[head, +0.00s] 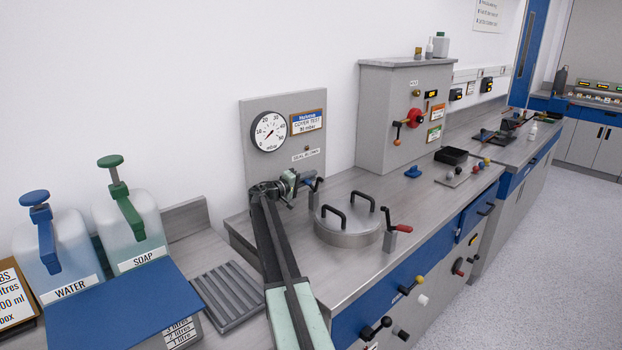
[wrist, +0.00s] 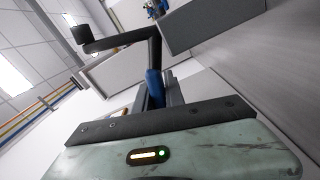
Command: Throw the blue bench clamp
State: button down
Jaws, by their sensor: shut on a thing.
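The blue bench clamp (head: 318,184) stands at the left side of the round metal lid (head: 345,236) on the steel bench. Its blue handle is partly hidden by my gripper (head: 302,184), which reaches it from the left. In the wrist view the blue handle (wrist: 154,86) shows just beyond the gripper body, in front of a grey post. My gripper is shut on the handle; the exact contact of the fingertips is hard to see. A matching clamp with a red handle (head: 400,228) stands at the lid's right side.
A gauge panel (head: 255,167) rises behind the clamp. A grey cabinet (head: 390,120) with a red knob stands farther along the wall. Water (head: 65,255) and soap (head: 130,230) dispensers stand at left. Levers and knobs line the bench front. Open floor (head: 560,220) lies at right.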

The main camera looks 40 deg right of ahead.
jog(key=shift+s+d, duration=0.1)
jog(key=c, duration=1.4)
grip_release()
jog(key=a, duration=0.8)
jog(key=shift+w, duration=0.2)
jog(key=shift+f, duration=0.1)
